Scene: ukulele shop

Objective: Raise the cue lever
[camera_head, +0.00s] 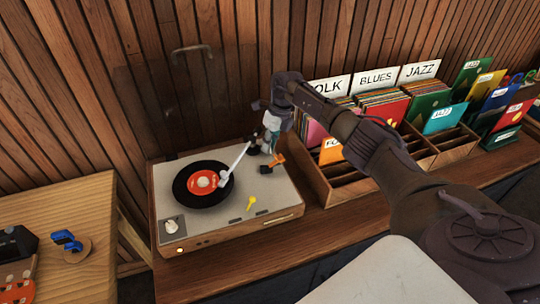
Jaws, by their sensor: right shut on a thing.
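The turntable (225,215) stands on the wooden counter, with a black record (192,196) with a red label on its platter. The white tonearm (236,160) reaches over the record, its head near the label. Beside the tonearm's base is a small orange lever on a black mount (265,169), which looks like the cue lever (278,160). A small yellow lever (250,204) sits nearer the front. My right gripper (269,146) points down at the tonearm base and is shut by the orange lever; the exact contact is too small to see. My left gripper is not in view.
A wooden record rack (313,178) with Folk, Blues and Jazz sections stands right of the turntable, under my right arm. A wooden table (85,215) with a blue item (66,240) is at left. The slatted wall is close behind.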

